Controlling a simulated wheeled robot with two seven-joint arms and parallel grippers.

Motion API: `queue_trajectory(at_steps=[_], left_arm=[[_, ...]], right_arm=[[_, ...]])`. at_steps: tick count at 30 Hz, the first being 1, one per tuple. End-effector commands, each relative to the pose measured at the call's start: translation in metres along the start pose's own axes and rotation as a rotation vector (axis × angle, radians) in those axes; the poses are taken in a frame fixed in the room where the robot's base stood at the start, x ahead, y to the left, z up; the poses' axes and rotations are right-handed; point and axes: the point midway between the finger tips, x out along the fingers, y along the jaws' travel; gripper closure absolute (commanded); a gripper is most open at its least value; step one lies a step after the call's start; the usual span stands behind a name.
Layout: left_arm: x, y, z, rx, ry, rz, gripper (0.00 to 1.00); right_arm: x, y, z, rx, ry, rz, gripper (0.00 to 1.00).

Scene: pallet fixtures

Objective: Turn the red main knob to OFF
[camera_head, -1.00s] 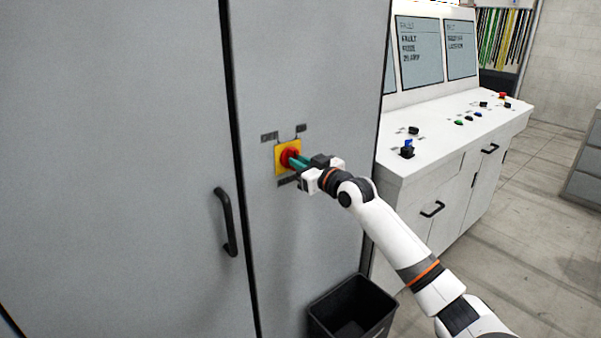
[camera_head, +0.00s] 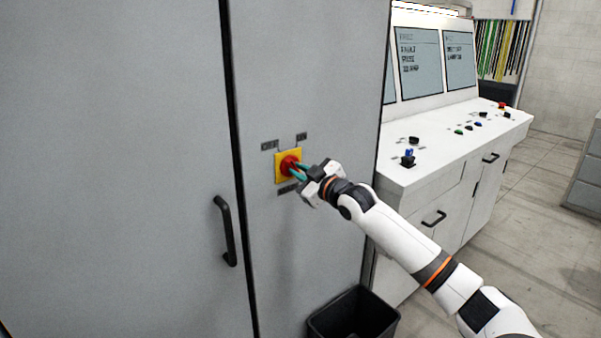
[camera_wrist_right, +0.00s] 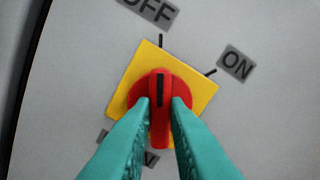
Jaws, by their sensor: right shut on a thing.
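The red main knob (camera_head: 288,165) sits on a yellow square plate (camera_head: 279,179) on the grey cabinet front. My right gripper (camera_head: 296,169) is shut on the knob. In the right wrist view, its teal fingers (camera_wrist_right: 160,104) press on both sides of the knob's raised grip (camera_wrist_right: 158,82). The black mark on the grip points straight up in that view, in line with the tick under the OFF label (camera_wrist_right: 150,9). The ON label (camera_wrist_right: 237,65) and its tick lie to the right. A third label below the plate is partly hidden by the fingers. My left gripper is not in view.
The cabinet has a black door handle (camera_head: 226,231) left of the knob. A black bin (camera_head: 318,326) stands below on the floor. A white control desk (camera_head: 432,147) with buttons and screens stands to the right. The floor beyond is clear.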

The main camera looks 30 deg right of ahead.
Motion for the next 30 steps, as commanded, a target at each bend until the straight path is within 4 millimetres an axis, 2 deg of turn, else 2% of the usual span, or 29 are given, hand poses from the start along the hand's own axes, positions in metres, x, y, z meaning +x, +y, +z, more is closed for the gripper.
queue_trajectory(at_steps=[7,8,11,22,26,30], left_arm=[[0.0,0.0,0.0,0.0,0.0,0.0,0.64],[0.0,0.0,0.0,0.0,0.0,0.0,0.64],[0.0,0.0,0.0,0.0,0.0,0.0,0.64],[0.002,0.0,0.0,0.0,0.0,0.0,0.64],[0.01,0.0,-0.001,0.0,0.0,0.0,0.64],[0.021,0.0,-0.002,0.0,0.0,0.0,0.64]], right_arm=[[0.0,0.0,0.0,-0.005,0.001,0.0,1.0],[0.0,0.0,0.0,-0.005,0.001,0.0,0.81],[0.0,0.0,0.0,-0.004,0.0,0.0,0.64],[-0.004,0.001,-0.002,-0.003,0.001,0.001,0.64],[-0.021,0.002,-0.004,-0.006,0.001,0.0,0.64],[-0.05,0.003,-0.006,-0.007,0.003,0.002,0.64]])
